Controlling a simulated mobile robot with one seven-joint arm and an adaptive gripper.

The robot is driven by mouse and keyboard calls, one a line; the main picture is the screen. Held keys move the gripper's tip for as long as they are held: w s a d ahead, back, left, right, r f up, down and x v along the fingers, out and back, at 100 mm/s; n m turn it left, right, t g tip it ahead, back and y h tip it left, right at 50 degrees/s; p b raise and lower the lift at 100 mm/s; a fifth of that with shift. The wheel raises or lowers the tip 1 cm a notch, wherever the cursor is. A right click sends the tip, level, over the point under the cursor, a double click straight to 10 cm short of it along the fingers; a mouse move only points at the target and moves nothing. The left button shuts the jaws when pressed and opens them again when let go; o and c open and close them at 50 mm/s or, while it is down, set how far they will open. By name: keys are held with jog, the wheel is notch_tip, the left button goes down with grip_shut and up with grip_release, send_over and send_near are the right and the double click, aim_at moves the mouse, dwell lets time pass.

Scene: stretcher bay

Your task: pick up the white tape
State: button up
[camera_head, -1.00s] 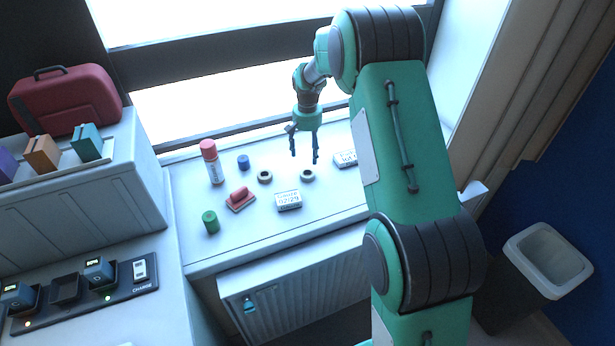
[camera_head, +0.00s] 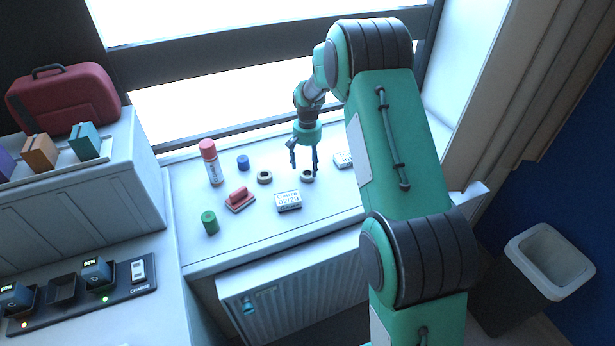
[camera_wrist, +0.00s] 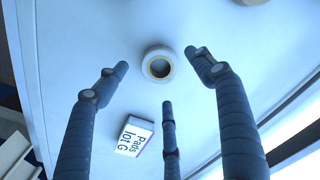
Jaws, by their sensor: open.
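The white tape (camera_head: 308,180) is a small roll lying flat on the pale windowsill counter (camera_head: 240,236). In the wrist view the white tape (camera_wrist: 159,50) shows as a pale ring with a tan inner core and a dark hole. My gripper (camera_head: 304,169) is above it with the fingers pointing down. In the wrist view my gripper (camera_wrist: 160,85) has its three fingers spread around the roll, apart from it. Nothing is held. The exact height of the fingertips above the counter is hard to tell.
A second roll (camera_head: 264,182) lies left of the tape. A labelled box (camera_head: 288,201) is in front, and another box (camera_head: 343,160) lies to the right. A red-capped bottle (camera_head: 211,168), blue cap-like cylinder (camera_head: 243,163), red-handled block (camera_head: 239,200) and green cylinder (camera_head: 210,223) stand further left.

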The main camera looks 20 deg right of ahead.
aim_at(307, 172)
jog(key=shift+f+b, duration=0.55)
jog(key=shift+f, duration=1.75)
jog(key=c, duration=1.1)
